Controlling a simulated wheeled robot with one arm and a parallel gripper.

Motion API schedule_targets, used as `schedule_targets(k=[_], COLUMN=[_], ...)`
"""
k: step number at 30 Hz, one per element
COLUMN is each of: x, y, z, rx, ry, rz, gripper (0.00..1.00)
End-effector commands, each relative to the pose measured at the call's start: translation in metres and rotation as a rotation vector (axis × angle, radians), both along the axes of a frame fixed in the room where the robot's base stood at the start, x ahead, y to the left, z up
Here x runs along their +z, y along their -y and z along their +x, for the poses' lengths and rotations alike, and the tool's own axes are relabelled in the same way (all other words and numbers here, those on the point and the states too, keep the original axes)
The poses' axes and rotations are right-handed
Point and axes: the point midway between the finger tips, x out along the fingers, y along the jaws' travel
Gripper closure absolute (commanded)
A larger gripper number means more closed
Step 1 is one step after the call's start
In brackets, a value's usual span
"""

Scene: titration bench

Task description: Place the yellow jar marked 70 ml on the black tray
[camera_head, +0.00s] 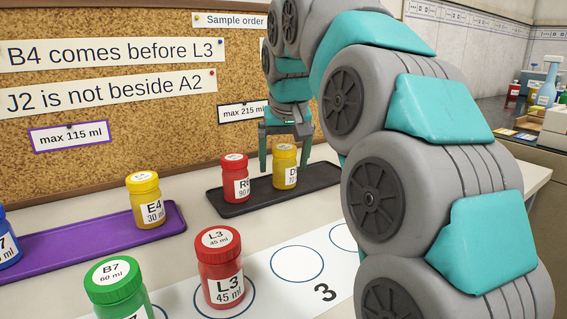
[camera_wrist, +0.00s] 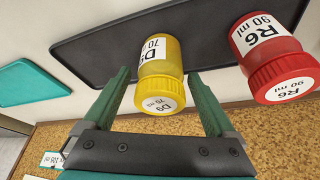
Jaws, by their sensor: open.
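The yellow jar D9, marked 70 ml (camera_head: 285,167), stands upright on the black tray (camera_head: 318,178). It also shows in the wrist view (camera_wrist: 157,63), with its yellow lid toward my gripper. My gripper (camera_head: 284,145) is open at the jar, with its green fingers on either side of the lid. In the wrist view (camera_wrist: 162,78) a gap shows between the right finger and the jar; the left finger is close to it. The black tray shows in the wrist view too (camera_wrist: 95,48).
A red jar R6, marked 90 ml (camera_head: 235,178), stands on the same tray, close beside D9. A yellow jar E4 (camera_head: 146,200) stands on a purple tray (camera_head: 75,238). Red L3 (camera_head: 221,265) and green B7 (camera_head: 115,285) stand in front. A cork board (camera_head: 150,120) rises behind.

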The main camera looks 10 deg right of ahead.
Motion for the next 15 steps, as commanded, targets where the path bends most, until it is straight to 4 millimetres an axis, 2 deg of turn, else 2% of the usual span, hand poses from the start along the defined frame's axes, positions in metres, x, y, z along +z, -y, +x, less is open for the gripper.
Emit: schedule_targets(k=[3,15], x=[0.019,0.075], y=[-0.001,-0.002], z=[-0.005,-0.028], rx=[0.0,-0.001], ry=[0.01,0.007], rz=[0.0,0.0], gripper=[0.09,0.09])
